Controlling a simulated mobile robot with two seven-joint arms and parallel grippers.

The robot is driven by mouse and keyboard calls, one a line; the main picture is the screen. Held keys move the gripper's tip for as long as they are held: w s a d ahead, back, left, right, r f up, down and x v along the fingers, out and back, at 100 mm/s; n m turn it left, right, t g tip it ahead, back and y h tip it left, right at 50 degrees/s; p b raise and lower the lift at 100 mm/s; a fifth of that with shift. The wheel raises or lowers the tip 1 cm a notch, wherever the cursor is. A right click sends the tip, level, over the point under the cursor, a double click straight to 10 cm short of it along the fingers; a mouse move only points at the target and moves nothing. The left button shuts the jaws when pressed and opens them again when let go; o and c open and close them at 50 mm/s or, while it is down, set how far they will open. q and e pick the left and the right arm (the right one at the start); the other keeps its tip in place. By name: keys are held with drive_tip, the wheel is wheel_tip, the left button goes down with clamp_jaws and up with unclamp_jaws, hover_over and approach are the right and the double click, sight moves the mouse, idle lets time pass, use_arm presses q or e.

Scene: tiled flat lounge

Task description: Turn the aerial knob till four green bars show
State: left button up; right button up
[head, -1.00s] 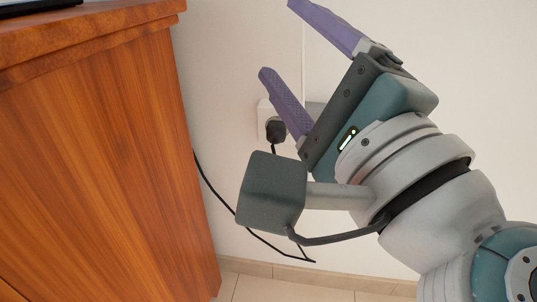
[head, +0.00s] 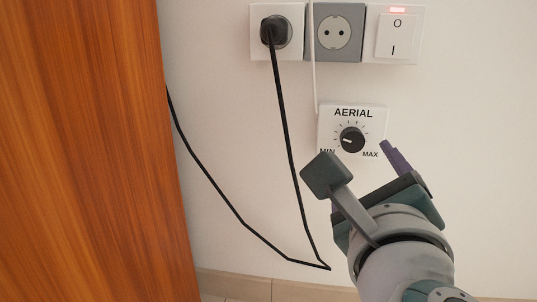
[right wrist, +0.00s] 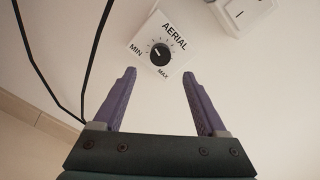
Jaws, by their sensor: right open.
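The aerial knob (head: 352,140) is a round black dial with a white pointer mark, on a white wall plate (head: 326,120) labelled AERIAL, MIN and MAX. In the head view the pointer is turned to the left, towards the MIN side. The knob also shows in the right wrist view (right wrist: 160,55), beyond my fingertips. My right gripper (right wrist: 159,72) is open and empty, its purple fingers apart and pointing towards the plate without touching the knob. In the head view only one finger of it (head: 395,155) shows clearly. No green bars and no screen are in view. My left gripper is not in view.
Above the plate are a socket with a black plug (head: 274,31), a grey socket (head: 334,33) and a switch (head: 397,36) with a red light. A black cable (head: 285,130) hangs left of the plate. A wooden cabinet (head: 80,150) stands at the left.

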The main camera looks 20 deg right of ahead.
sight(354, 143)
drive_tip(key=b+x, duration=0.3)
drive_tip(key=x, duration=0.4)
drive_tip(key=shift+w, duration=0.25)
drive_tip(key=shift+w+d, duration=0.25)
clamp_jaws()
